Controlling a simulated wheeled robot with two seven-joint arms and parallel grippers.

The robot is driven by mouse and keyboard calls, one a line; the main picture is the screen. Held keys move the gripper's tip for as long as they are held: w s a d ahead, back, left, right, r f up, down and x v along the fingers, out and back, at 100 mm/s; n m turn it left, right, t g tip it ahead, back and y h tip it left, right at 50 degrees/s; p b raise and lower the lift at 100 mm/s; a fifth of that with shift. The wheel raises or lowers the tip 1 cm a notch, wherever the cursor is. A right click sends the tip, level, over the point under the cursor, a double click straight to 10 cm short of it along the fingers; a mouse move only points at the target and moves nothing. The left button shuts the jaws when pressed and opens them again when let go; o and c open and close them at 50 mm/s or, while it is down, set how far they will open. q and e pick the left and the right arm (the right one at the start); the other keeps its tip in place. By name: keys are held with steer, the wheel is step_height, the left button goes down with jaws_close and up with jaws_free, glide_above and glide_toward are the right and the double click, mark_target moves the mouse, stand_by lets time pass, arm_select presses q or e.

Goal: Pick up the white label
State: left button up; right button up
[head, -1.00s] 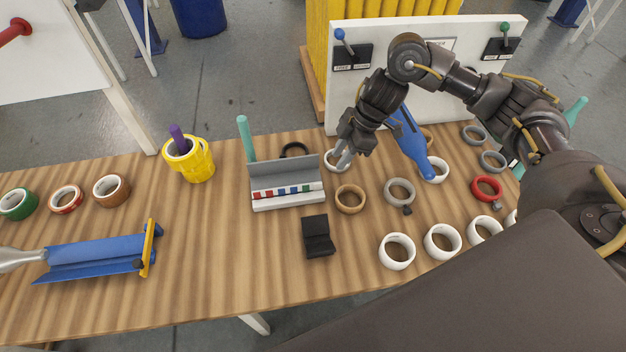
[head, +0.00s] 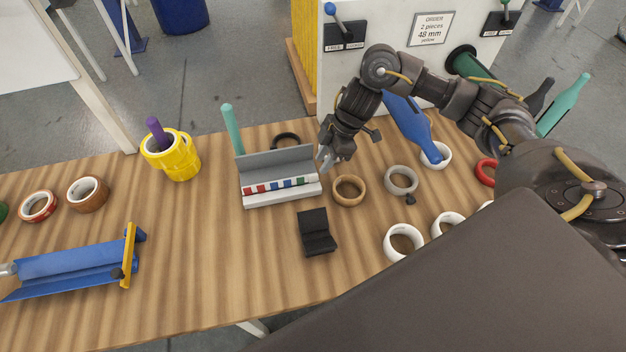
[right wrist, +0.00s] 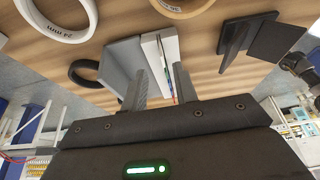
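A grey label stand (head: 277,161) with a white front ledge stands mid-table in the head view. A row of small red, blue, green and white patches (head: 274,186) lies along it; I cannot tell which white patch is the white label. My right gripper (head: 325,160) is just past the stand's right end, above the table. In the right wrist view its two fingers (right wrist: 158,90) are apart with nothing seen between them, and the stand (right wrist: 122,62) lies beyond their tips. The fingers partly hide the label row there. My left gripper is not in view.
A tan tape ring (head: 348,190) and a black holder (head: 316,232) are close to the stand. A teal bottle (head: 232,130) and black ring (head: 286,141) stand behind it. White rings (head: 403,242) lie front right.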

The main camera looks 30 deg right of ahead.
mark_target(313, 180)
steer(key=p+x, duration=0.1)
steer(key=x, duration=0.5)
steer(key=shift+a, duration=0.2)
steer(key=shift+s, duration=0.1)
jaws_close()
